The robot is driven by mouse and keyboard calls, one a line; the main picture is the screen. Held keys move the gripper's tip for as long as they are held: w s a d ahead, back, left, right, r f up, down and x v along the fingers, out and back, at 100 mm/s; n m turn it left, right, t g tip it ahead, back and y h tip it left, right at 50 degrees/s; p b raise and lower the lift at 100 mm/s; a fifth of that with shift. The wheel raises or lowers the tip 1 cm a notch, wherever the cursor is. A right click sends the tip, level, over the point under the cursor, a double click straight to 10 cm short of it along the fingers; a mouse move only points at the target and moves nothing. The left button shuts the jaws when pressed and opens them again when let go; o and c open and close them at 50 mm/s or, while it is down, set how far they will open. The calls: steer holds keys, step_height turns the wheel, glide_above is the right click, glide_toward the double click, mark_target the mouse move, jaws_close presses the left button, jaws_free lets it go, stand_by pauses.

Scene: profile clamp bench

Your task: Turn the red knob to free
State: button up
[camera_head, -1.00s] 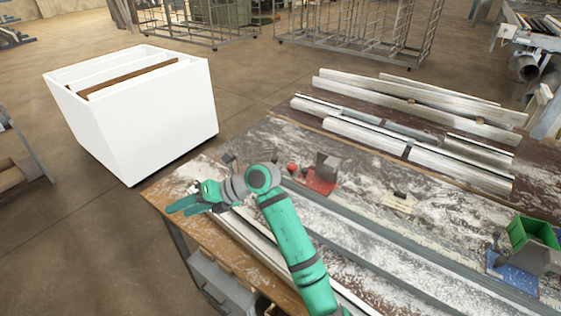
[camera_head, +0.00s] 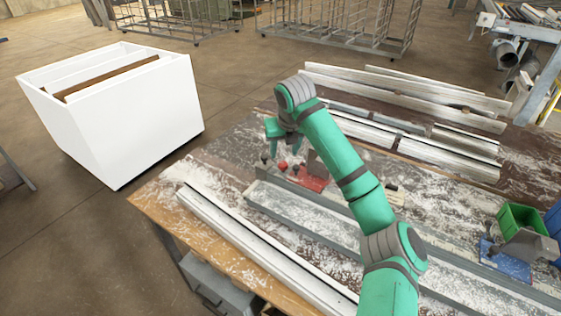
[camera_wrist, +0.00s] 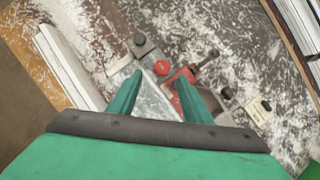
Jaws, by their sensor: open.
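The red knob (camera_head: 283,165) is a small round red cap beside a clamp with a red base (camera_head: 312,183) on the bench. In the wrist view the red knob (camera_wrist: 162,67) lies just beyond and between my two fingertips, with the red clamp part (camera_wrist: 181,75) to its right. My gripper (camera_wrist: 157,80) is open and empty, pointing down at the knob. In the head view my gripper (camera_head: 284,150) hangs over the knob area. I cannot tell its exact height above the knob. My arm partly hides the clamp in the head view.
A pale profile (camera_head: 255,240) lies along the bench's near edge. More profiles (camera_head: 410,95) lie at the back. A green bin (camera_head: 520,222) stands at right.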

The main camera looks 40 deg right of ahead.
mark_target(283, 163)
steer(key=x, duration=0.6)
steer(key=shift+s+d+f, duration=0.15)
steer(key=shift+d+f, duration=0.2)
steer(key=shift+w+f, duration=0.35)
steer(key=shift+f, duration=0.2)
steer(key=c, duration=1)
